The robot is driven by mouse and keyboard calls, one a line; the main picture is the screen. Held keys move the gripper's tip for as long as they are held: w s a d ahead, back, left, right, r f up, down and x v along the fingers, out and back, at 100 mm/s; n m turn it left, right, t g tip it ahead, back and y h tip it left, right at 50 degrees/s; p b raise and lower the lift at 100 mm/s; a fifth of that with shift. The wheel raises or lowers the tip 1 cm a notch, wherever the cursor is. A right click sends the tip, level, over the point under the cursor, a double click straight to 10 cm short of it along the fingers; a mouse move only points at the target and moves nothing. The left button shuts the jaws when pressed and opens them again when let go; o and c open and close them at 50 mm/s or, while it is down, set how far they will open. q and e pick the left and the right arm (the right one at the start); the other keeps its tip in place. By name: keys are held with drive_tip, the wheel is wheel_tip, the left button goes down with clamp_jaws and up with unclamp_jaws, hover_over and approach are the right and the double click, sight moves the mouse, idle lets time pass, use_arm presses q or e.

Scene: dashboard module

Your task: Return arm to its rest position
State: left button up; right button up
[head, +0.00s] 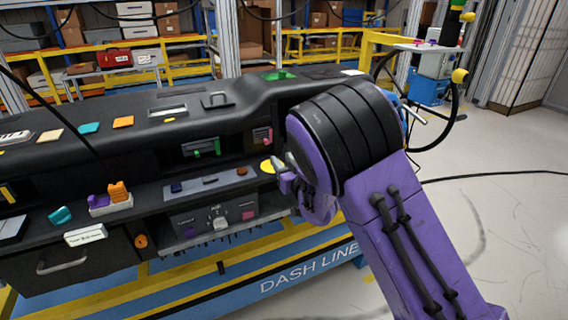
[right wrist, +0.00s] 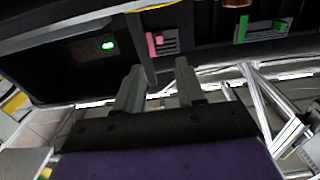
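My purple right arm (head: 400,230) reaches in from the bottom right, and its black-banded joint hides part of the dashboard's right end. My right gripper (head: 281,169) is in front of the dashboard module (head: 250,95), near its right-hand vents. In the right wrist view my right gripper (right wrist: 160,84) has its two grey fingers apart, with nothing visible between them. The dashboard's dark underside and a pink-tabbed vent (right wrist: 153,44) show beyond the fingers. My left arm and gripper are not in view.
A ledge with a bin of purple and orange pieces (head: 110,203) runs along the dashboard. A control panel with a knob (head: 218,222) is below the gripper. A stand with a yellow ball (head: 459,76) is behind my arm. Open floor (head: 520,200) lies to the right.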

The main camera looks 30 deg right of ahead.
drive_tip(key=s+a+f+m+g+h, duration=0.15)
drive_tip(key=s+f+g, duration=0.25)
drive_tip(key=s+f, duration=0.5)
drive_tip(key=s+a+f+m+g, duration=0.1)
drive_tip(key=s+f+m+g, duration=0.3)
drive_tip(key=f, duration=0.9)
drive_tip(key=s+a+f+g, duration=0.1)
drive_tip(key=s+f+g, duration=0.1)
drive_tip(key=s+f, duration=0.3)
drive_tip(key=s+a+f+g, duration=0.2)
drive_tip(key=s+f, duration=0.3)
drive_tip(key=s, duration=0.7)
drive_tip(key=s+a+f+g, duration=0.2)
drive_tip(key=s+f, duration=0.3)
drive_tip(key=s, duration=0.4)
drive_tip(key=shift+g+y, duration=0.3)
drive_tip(key=shift+y, duration=0.15)
drive_tip(key=shift+w+a+n, duration=0.1)
drive_tip(key=shift+w+n, duration=0.05)
drive_tip(key=shift+n, duration=0.2)
